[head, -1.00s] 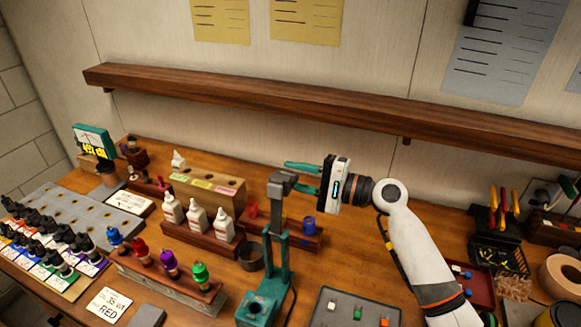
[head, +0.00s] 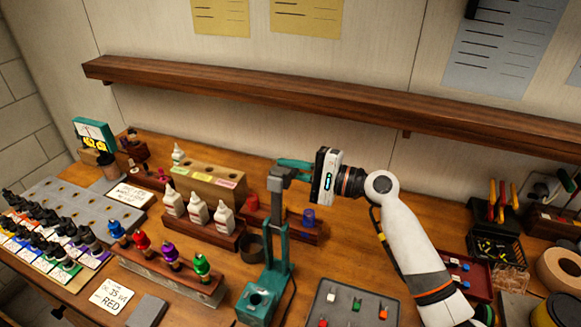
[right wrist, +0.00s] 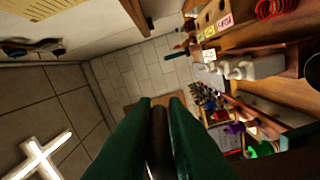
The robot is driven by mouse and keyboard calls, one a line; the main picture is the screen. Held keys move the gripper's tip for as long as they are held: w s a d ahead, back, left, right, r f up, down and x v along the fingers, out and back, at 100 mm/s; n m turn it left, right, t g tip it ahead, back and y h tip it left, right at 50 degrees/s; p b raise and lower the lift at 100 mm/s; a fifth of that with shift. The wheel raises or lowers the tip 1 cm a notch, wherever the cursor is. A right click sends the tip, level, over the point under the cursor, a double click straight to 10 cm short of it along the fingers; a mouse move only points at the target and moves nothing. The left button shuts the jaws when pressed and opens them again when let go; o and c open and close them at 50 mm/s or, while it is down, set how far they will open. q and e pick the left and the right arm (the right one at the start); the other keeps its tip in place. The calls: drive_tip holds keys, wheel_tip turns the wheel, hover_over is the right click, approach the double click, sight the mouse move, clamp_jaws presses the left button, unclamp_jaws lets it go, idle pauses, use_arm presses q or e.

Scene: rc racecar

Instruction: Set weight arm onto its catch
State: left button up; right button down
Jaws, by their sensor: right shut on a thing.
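The weight arm (head: 276,192) is a grey bar with a blocky head. It stands nearly upright on a teal stand (head: 262,293) in the head view. My right gripper (head: 288,169) reaches in from the right with its teal fingers shut on the head of the weight arm. In the right wrist view, the green fingers (right wrist: 160,120) close on a dark, blurred piece between them. The catch cannot be made out clearly. My left gripper is not in view.
White bottles (head: 198,210) in a wooden rack stand left of the stand. A grey tray (head: 340,300) with small blocks lies right of the stand. A wooden shelf (head: 300,104) runs along the wall above.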

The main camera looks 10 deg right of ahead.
drive_tip(key=shift+s+r, duration=0.1)
drive_tip(key=s+a+f+n+b, duration=0.2)
drive_tip(key=s+a+n+b, duration=0.2)
drive_tip(key=s+n, duration=0.3)
drive_tip(key=s+a+f+n+b, duration=0.1)
drive_tip(key=s+a+n+b, duration=0.3)
drive_tip(key=s+a+n, duration=0.2)
drive_tip(key=shift+s+a+f+n+b, duration=0.15)
drive_tip(key=shift+s+f+n+b, duration=0.25)
drive_tip(key=shift+s+n, duration=1.3)
drive_tip(key=shift+w+n, duration=0.6)
drive_tip(key=c, duration=1.5)
unclamp_jaws()
